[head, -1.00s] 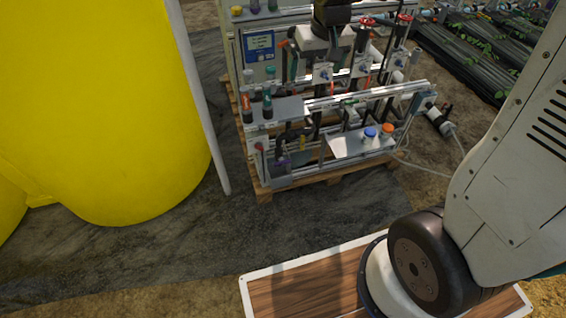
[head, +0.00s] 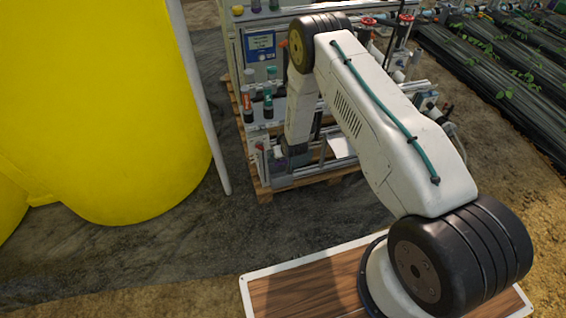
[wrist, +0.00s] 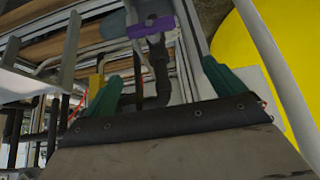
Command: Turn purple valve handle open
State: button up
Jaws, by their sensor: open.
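The purple valve handle (wrist: 151,27) shows in the wrist view near the top, as a short flat bar lying across the picture on a dark pipe fitting (wrist: 158,75). My gripper (wrist: 160,70) has its two green fingers spread wide apart, with nothing held between them. The handle lies beyond the fingertips, roughly between them in the picture and apart from both. In the head view my arm reaches down to the lower left front of the skid and hides most of that corner, so I cannot make out the handle clearly there.
The skid stands on a wooden pallet (head: 322,183). A big yellow tank (head: 110,110) and a slim white post (head: 203,100) stand to its left. A control box with a blue display (head: 261,43) and bottles (head: 246,102) sit above the work area. Ground before the pallet is clear.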

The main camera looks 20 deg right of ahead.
jog(key=s+f+t, duration=0.2)
jog(key=s+f, duration=0.1)
jog(key=f, duration=0.5)
jog(key=s+f+t, duration=0.2)
jog(key=s+f, duration=0.2)
jog(key=f, duration=0.4)
jog(key=t, duration=0.7)
send_near(283, 163)
jog(key=w, duration=1)
jog(key=shift+w+f, duration=0.15)
jog(key=shift+w, duration=0.2)
jog(key=c, duration=1)
